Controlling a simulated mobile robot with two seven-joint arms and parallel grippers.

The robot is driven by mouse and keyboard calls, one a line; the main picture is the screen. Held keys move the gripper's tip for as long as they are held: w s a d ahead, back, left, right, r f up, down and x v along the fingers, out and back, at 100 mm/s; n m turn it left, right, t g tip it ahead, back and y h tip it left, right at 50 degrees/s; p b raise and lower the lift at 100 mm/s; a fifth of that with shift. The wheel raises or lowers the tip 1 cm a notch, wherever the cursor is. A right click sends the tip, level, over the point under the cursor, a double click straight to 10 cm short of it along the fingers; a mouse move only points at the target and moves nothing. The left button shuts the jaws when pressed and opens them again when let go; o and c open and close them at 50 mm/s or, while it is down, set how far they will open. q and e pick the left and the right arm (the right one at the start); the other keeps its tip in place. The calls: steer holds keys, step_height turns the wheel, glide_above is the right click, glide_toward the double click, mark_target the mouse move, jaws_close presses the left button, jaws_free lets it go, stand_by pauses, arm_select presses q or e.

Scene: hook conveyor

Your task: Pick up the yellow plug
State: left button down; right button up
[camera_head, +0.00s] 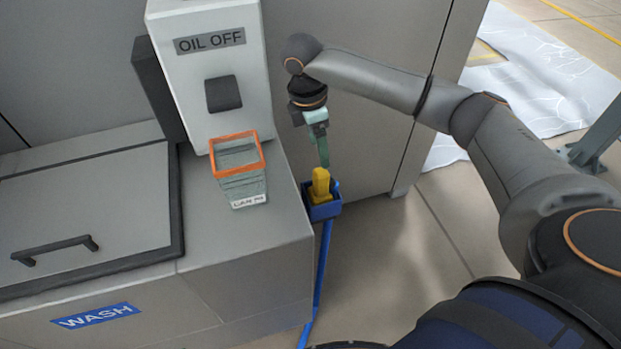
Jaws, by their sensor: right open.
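The yellow plug (320,184) stands upright in a small blue holder (325,209) on top of a thin blue post. My right gripper (322,160) comes down from above and is right over the plug, its greenish fingers pointing down. The fingertips are close to the plug's top, and the fingers look open with nothing held. I cannot tell whether a finger touches the plug. My left gripper is not in view.
A grey wash cabinet (242,280) with a handled lid stands at the left, close beside the holder. An orange-rimmed clear bin (243,186) sits on it, below an OIL OFF box (210,68). Bare floor (425,235) lies to the right.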

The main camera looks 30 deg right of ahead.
mark_target(323, 181)
steer(key=f, duration=0.4)
steer(key=d+f+b, duration=0.1)
steer(key=f, duration=0.1)
steer(key=shift+s+f, duration=0.25)
steer(key=shift+s, duration=0.05)
step_height(323, 181, down, 6)
steer(key=shift+d+r+b, duration=0.1)
steer(key=shift+d+b, duration=0.05)
steer(key=shift+b, duration=0.5)
steer(key=shift+r, duration=0.1)
jaws_close()
steer(key=shift+w, duration=0.1)
